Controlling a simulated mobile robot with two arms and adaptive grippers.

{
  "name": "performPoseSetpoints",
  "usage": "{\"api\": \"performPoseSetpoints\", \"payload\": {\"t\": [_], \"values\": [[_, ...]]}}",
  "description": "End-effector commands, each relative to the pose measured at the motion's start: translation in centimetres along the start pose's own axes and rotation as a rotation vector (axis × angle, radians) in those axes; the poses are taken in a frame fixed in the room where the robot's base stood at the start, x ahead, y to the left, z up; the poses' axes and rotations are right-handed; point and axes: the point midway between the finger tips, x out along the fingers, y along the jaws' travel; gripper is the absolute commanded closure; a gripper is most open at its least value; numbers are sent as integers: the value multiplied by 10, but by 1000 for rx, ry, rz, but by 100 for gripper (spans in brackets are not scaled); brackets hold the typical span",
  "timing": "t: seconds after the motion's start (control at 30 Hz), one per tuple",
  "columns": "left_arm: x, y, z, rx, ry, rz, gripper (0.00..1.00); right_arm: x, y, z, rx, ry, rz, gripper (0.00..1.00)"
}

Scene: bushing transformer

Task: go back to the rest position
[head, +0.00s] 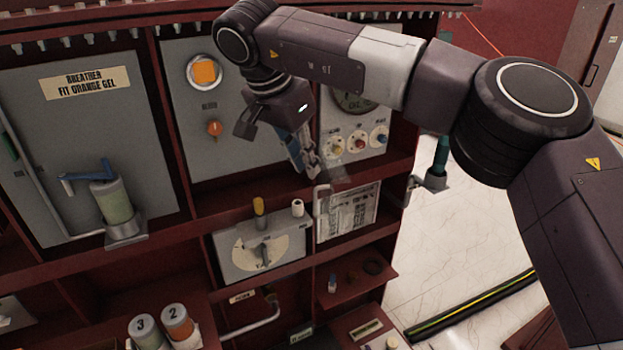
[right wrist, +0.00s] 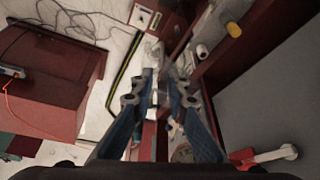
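My right gripper (head: 309,170) hangs in front of the transformer cabinet (head: 188,195), between the orange indicator panel and the panel with the gauge and coloured knobs. Its blue-sided fingers point down. In the right wrist view the two fingers (right wrist: 161,74) stand apart with a gap between them and nothing held. My right arm reaches in from the right across the upper part of the head view. My left gripper is not in view.
A dial box (head: 262,252) with a yellow and a white peg sits below the gripper. Numbered canisters (head: 147,332) stand lower left. A breather canister (head: 112,203) is at left. A pipe fitting (head: 436,180) juts from the cabinet's right side. Pale floor (head: 480,245) is open at right, crossed by a black-and-yellow strip.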

Motion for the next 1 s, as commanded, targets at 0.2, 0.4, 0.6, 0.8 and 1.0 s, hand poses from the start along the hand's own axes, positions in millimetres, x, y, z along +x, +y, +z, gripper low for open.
{"api": "performPoseSetpoints", "payload": {"t": [0.2,0.4,0.6,0.8,1.0], "values": [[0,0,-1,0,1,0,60,-17,0,1,-1,-1,1,86],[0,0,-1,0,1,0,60,-18,0,1,-1,-2,2,86],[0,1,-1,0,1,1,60,-12,-4,12,-10,-30,-10,86],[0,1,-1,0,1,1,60,20,-39,105,-44,-286,-133,86],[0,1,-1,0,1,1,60,7,-70,254,17,-787,-296,86]]}}
